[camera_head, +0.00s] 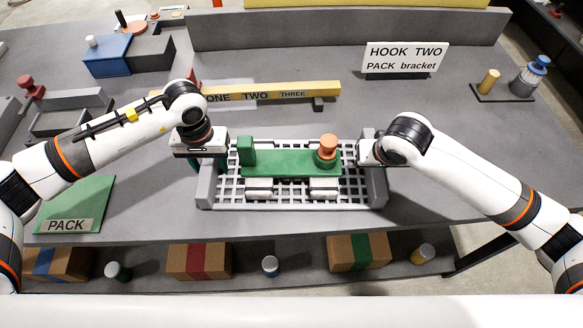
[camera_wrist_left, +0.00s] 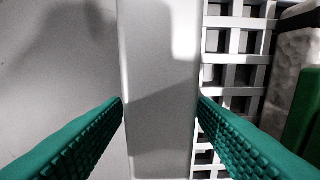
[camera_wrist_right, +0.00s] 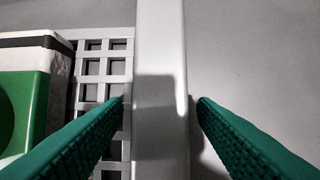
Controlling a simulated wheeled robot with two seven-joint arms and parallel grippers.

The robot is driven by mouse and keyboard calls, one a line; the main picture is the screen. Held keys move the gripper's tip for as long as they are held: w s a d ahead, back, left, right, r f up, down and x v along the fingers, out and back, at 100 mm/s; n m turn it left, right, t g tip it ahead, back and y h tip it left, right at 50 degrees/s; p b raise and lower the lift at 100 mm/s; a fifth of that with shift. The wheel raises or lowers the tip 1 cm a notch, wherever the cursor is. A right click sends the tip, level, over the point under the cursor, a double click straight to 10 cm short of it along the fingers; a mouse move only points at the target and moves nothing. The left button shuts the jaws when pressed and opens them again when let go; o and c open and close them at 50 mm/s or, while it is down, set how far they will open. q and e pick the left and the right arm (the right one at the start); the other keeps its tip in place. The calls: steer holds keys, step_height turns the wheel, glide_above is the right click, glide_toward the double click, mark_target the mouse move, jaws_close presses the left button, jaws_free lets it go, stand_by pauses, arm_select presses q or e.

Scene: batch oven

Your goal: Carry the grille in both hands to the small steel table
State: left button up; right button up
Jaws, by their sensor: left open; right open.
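The grille (camera_head: 230,187) is a light grey lattice with a raised grey wall at each end, lying on the grey workbench. A green bracket (camera_head: 275,163) with an orange knob (camera_head: 327,148) sits on it. My left gripper (camera_head: 207,165) is open at the left end wall; in the left wrist view its green fingers stand either side of that wall (camera_wrist_left: 160,60). My right gripper (camera_head: 371,162) is open at the right end wall, its fingers either side of that wall in the right wrist view (camera_wrist_right: 160,50). I cannot make out a small steel table.
A yellow bar marked ONE TWO THREE (camera_head: 270,91) lies behind the grille. A HOOK TWO sign (camera_head: 404,58) stands at the back right, a green PACK pad (camera_head: 80,203) at the front left. Boxes (camera_head: 198,261) sit on a lower shelf. The bench right of the grille is fairly clear.

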arm_select(q)
jaws_close()
arm_select(e)
jaws_close()
arm_select(q)
steer(key=shift+r, duration=0.2)
arm_select(e)
steer(key=shift+r, duration=0.2)
